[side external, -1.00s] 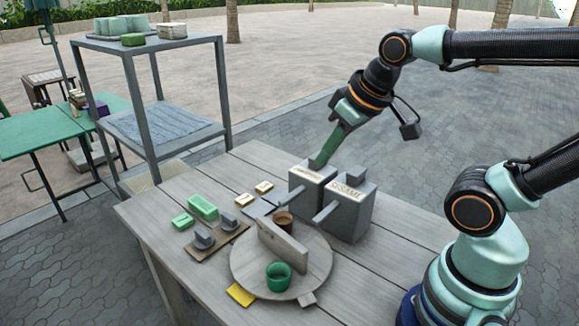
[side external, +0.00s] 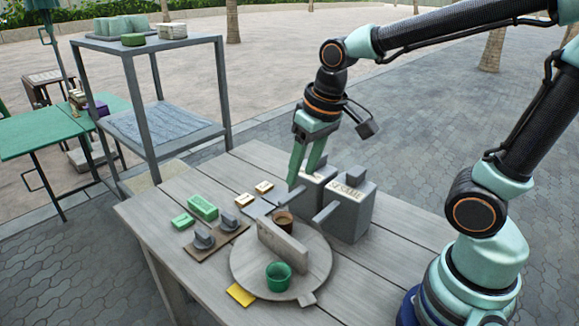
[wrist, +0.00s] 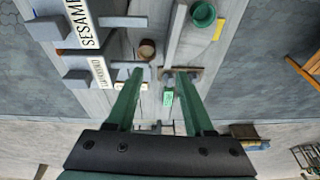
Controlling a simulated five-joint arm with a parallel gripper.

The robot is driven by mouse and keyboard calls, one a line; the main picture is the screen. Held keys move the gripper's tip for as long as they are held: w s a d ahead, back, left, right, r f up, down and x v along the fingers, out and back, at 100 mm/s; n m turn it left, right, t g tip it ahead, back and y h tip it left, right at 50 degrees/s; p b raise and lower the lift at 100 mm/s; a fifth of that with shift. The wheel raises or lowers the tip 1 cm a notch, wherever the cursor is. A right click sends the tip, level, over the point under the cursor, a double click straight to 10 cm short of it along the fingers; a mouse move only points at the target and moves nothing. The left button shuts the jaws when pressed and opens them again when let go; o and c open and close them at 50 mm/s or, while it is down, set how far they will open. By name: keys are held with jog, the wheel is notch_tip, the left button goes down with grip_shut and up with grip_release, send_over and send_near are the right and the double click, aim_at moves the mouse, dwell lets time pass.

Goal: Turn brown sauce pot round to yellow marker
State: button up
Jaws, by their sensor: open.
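The brown sauce pot (side external: 283,221) stands on the far side of a round grey turntable (side external: 246,266), behind an upright divider (side external: 283,246). It also shows in the wrist view (wrist: 147,50). A green pot (side external: 279,275) stands on the near side of the divider. The yellow marker (side external: 241,295) lies flat on the table at the turntable's near left edge, closest to the green pot. My gripper (side external: 301,179) is open and empty, pointing down above the far side of the turntable, beyond the brown pot. Its fingers (wrist: 159,72) are apart in the wrist view.
Green blocks (side external: 203,207), small labelled blocks (side external: 244,200) and a brown board with grey knobs (side external: 204,239) lie to the left. The table's front left is clear.

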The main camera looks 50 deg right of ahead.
aim_at(281, 243)
jog(key=w+a+f+g, duration=0.1)
jog(key=f, duration=0.1)
jog(key=w+a+f+g, duration=0.1)
jog(key=f, duration=0.1)
jog(key=w+a+f+g, duration=0.1)
jog(key=f, duration=0.2)
jog(key=shift+a+f+m, duration=0.1)
jog(key=shift+m, duration=0.3)
notch_tip(281, 243, down, 12)
jog(key=shift+f, duration=0.1)
grip_shut()
dwell(1.3)
